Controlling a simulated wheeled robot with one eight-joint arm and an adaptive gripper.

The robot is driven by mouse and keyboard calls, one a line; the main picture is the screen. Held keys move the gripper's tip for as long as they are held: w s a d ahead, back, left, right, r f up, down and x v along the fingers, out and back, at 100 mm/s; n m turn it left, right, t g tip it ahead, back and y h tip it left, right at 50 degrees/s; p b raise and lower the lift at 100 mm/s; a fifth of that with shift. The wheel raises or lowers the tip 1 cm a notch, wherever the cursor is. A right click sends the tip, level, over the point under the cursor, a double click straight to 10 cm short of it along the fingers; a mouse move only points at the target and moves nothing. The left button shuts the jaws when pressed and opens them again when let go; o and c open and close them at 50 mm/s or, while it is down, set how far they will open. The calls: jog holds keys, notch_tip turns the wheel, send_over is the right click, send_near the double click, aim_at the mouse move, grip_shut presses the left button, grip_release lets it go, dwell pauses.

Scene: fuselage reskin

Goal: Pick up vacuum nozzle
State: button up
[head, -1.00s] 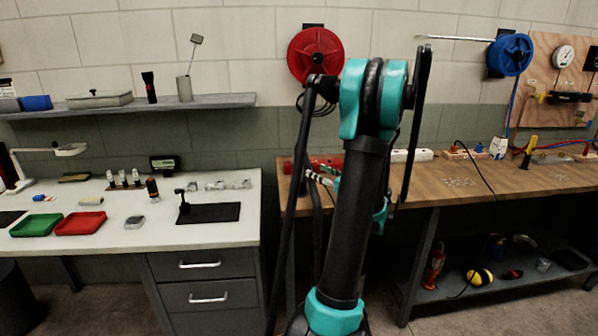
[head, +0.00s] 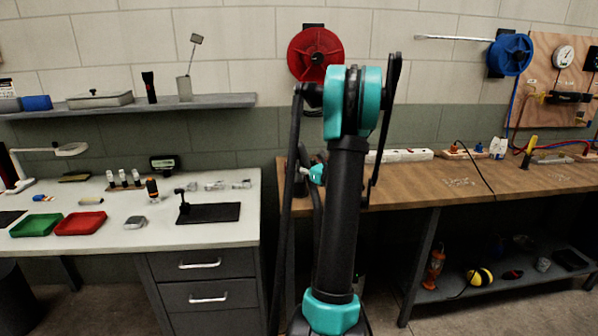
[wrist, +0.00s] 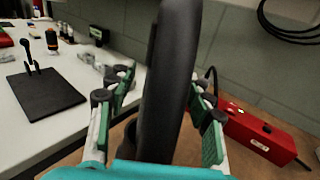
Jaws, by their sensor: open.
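A thick, dark, slightly tilted tube, which looks like the vacuum nozzle (wrist: 170,75), rises through the middle of the wrist view. My gripper (wrist: 162,97) is open, with green-padded fingers on both sides of the tube. I cannot tell whether either finger touches it. The tube's lower end is partly hidden by my gripper; a dark round rim shows beside it. In the head view my gripper (head: 313,173) is at the left end of the wooden bench, mostly hidden behind my arm. I cannot make out the nozzle clearly there.
A red box (wrist: 262,135) lies on the wooden bench (head: 420,186), right of my gripper. The white table (head: 110,228) to the left holds a black mat (head: 208,213), a green tray (head: 36,225) and a red tray (head: 80,223). A wall stands close behind.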

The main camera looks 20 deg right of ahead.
grip_shut()
dwell(0.3)
jog(key=shift+r, duration=0.1)
